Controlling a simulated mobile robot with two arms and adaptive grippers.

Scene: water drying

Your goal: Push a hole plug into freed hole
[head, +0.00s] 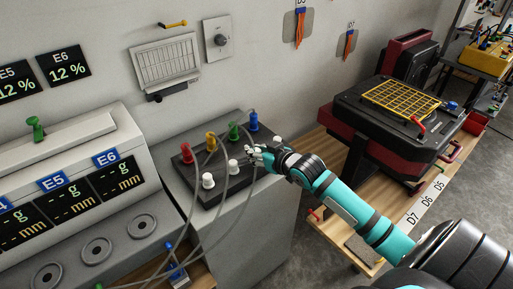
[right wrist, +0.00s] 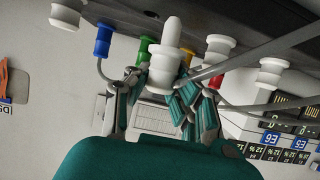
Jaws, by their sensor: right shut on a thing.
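My right gripper (head: 257,155) (right wrist: 160,88) is shut on a white hole plug (right wrist: 163,68). The plug's narrow tip points toward the dark panel box (head: 178,185) and is fully visible in the right wrist view, so it seems outside any hole. The freed hole itself cannot be made out. Other white plugs sit in the box's front row: two left of my gripper (head: 208,181) (head: 233,167) and one right of it (head: 278,142). Behind them stand red (head: 186,153), yellow (head: 211,141), green (head: 233,131) and blue (head: 253,121) connectors. My left gripper is not in view.
Grey cables (head: 226,180) hang from the connectors over the box's front, close to my right gripper. The box stands on a grey cabinet (head: 248,225). A scale unit with displays (head: 75,190) is at left. A wooden bench (head: 335,235) with a black-and-red machine (head: 385,120) is at right.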

